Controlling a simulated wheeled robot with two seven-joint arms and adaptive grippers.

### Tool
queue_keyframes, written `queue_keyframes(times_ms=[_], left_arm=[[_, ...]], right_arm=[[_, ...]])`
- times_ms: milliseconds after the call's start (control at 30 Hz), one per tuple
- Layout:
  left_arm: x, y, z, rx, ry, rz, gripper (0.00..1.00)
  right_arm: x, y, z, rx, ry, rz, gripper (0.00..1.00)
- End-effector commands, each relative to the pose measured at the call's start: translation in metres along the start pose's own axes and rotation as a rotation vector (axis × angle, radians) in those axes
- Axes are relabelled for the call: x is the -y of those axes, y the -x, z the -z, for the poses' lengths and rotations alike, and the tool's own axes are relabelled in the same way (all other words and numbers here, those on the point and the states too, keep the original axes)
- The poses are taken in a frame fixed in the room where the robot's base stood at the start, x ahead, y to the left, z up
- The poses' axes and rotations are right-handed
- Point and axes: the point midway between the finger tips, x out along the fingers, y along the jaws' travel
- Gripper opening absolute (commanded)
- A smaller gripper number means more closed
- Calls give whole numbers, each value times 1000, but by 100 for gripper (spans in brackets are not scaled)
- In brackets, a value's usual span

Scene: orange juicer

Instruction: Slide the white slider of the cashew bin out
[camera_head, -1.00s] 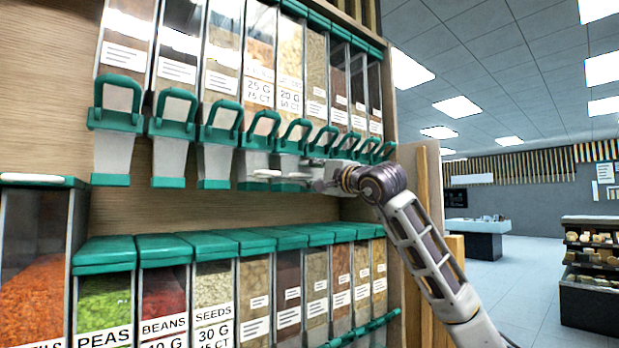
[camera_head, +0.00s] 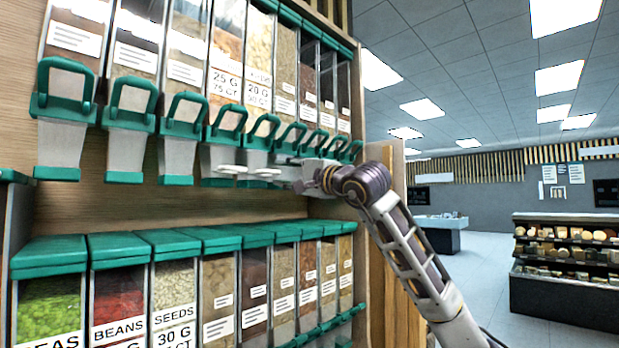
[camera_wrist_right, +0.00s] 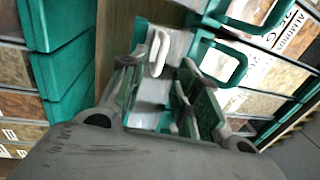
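Two white slider handles, one at the left (camera_head: 232,169) and one at the right (camera_head: 267,172), stick out under the upper row of bins, below the bins marked 25 G and 20 G. No label reading cashew is legible, so I cannot tell which is the cashew slider. My right gripper (camera_head: 288,173) is just right of the right-hand handle. In the right wrist view, a white looped handle (camera_wrist_right: 158,52) stands ahead of the fingertips and between their lines. The gripper (camera_wrist_right: 160,72) has its fingers apart; contact with the handle is unclear. My left gripper is out of view.
Lower bins with green lids (camera_head: 170,242) stand below, with an open gap between the rows. A wooden side panel (camera_head: 385,230) is beside my right arm. The aisle to the right is clear.

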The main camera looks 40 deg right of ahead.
Motion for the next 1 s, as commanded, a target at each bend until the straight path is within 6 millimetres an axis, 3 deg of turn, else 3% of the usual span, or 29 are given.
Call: queue_keyframes(times_ms=[633, 1000], left_arm=[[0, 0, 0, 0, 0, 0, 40], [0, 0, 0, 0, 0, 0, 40]], right_arm=[[1, 52, 0, -2, 3, 2, 32], [1, 67, 2, -4, 0, 2, 32]])
